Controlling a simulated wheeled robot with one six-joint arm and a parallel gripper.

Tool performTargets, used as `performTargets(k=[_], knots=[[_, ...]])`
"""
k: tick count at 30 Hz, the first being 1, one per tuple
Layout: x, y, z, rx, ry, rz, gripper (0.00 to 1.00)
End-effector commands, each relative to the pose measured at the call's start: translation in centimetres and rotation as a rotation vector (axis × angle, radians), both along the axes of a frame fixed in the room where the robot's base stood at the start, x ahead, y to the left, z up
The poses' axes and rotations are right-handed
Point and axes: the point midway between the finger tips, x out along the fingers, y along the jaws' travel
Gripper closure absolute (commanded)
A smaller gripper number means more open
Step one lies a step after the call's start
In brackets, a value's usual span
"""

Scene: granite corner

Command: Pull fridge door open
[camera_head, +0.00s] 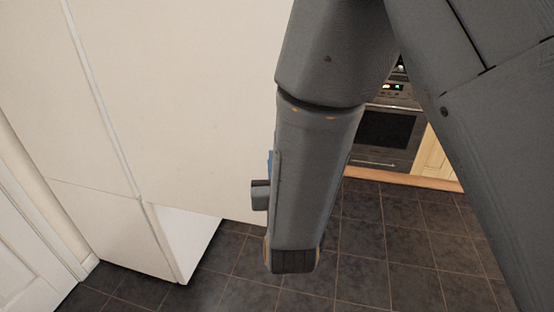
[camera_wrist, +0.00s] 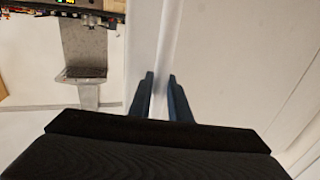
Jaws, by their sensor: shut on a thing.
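The fridge door (camera_head: 200,110) is a large plain cream panel that fills the upper middle of the head view. Its bottom edge stands out over a lower white unit, so it appears swung outward. In the wrist view, the dark fingers of my gripper (camera_wrist: 160,95) stand on either side of a narrow white upright edge of the door (camera_wrist: 167,40) and are shut on it. In the head view my gripper (camera_head: 261,195) shows only as a small grey and blue part; my arm hides the rest and the grasp.
A lower white unit (camera_head: 115,235) stands under the door. A white panelled door (camera_head: 20,255) is at the far left. An oven (camera_head: 388,135) with a lit display stands behind my arm. The dark tiled floor (camera_head: 395,235) is clear at lower right.

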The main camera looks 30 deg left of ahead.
Motion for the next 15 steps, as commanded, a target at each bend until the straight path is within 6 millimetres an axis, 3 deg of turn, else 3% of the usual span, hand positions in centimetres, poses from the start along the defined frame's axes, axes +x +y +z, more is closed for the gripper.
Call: performTargets(k=[15], knots=[[-0.50, 0.47, 0.22, 0.005, -0.004, 0.012, 1.00]])
